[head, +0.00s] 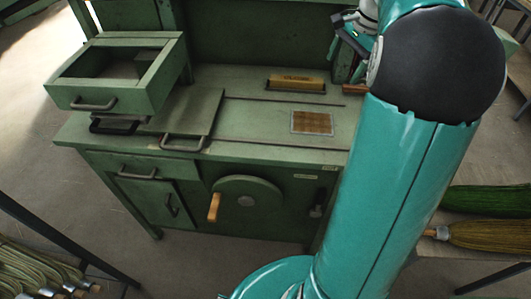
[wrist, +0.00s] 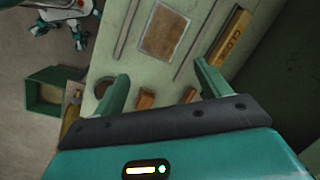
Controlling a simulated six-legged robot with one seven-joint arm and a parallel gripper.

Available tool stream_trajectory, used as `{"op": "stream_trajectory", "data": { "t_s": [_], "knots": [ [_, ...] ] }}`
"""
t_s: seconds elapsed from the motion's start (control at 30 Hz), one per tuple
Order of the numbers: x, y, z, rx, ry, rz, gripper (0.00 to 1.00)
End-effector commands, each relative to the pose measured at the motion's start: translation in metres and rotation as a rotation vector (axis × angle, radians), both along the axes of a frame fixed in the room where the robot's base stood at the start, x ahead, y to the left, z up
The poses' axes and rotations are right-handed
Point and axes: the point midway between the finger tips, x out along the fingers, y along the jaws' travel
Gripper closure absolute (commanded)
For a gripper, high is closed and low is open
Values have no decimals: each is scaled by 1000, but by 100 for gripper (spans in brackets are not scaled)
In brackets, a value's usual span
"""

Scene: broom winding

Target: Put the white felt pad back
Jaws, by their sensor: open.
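I cannot pick out a white felt pad in either view. My gripper (wrist: 162,84) is open in the wrist view, its two green fingers apart over the green workbench top (wrist: 140,65) with nothing seen held between them. Two small brown blocks (wrist: 145,99) and (wrist: 188,95) lie on the bench around the finger gap. In the head view my gripper (head: 350,42) shows at the bench's back right, partly hidden by my arm. A tan woven patch (head: 312,122) is set in the bench top (head: 255,135); it also shows in the wrist view (wrist: 162,30).
A yellow lettered block (head: 297,84) lies near the bench's back. An open green box (head: 115,85) with a handle stands at the left. A crank wheel (head: 245,200) is on the front. Broom heads (head: 485,235) lie at the right. The bench's front middle is clear.

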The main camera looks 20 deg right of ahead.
Motion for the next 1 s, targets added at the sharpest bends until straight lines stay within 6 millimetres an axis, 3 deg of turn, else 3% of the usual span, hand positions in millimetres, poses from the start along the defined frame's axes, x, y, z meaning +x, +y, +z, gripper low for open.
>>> {"op": "stream_trajectory", "data": {
  "t_s": [0.03,0.2,0.5,0.73,0.87,1.0],
  "knots": [
    [-3,31,10,-35,-22,82,24],
    [-24,113,25,-153,-86,350,24],
    [-92,232,19,-364,-215,832,24],
    [-150,289,-10,-523,-319,1173,24],
    [-168,303,-23,-576,-354,1283,24],
    [-174,306,-28,-596,-365,1320,24]
  ]
}}
